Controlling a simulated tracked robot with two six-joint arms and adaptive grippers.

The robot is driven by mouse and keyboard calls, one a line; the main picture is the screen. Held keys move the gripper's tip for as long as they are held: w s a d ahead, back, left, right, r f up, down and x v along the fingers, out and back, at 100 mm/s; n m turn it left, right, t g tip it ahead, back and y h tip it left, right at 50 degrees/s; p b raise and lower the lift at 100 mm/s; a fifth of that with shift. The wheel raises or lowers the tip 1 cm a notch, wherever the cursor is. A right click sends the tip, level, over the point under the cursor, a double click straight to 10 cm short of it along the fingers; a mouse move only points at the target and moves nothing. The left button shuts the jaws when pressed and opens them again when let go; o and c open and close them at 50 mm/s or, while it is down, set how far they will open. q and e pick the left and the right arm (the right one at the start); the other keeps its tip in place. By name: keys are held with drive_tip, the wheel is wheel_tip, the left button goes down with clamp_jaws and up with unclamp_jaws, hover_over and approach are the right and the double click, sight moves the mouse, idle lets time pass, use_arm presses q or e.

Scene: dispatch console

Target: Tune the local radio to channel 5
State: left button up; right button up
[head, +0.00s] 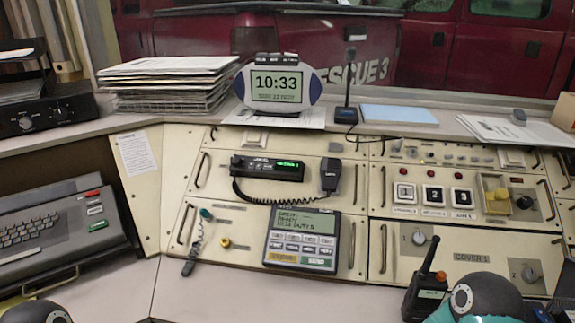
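A black radio unit (267,167) with a small lit green display (289,164) is set in the upper cream console panel. Its display text is too small to read. A coiled cord (262,200) runs from it to a hand microphone (330,176) at its right. Which radio is the local one is not readable. Dark rounded arm parts show at the bottom left and bottom right; neither gripper's fingers show.
A grey keypad terminal (302,239) sits below the radio unit. Buttons numbered 1, 2 and 3 (433,195) and grey knobs (419,238) are to the right. A keyboard unit (50,240) is at left. A clock (278,86) and paper stack (168,80) stand on the shelf. The front desk centre is clear.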

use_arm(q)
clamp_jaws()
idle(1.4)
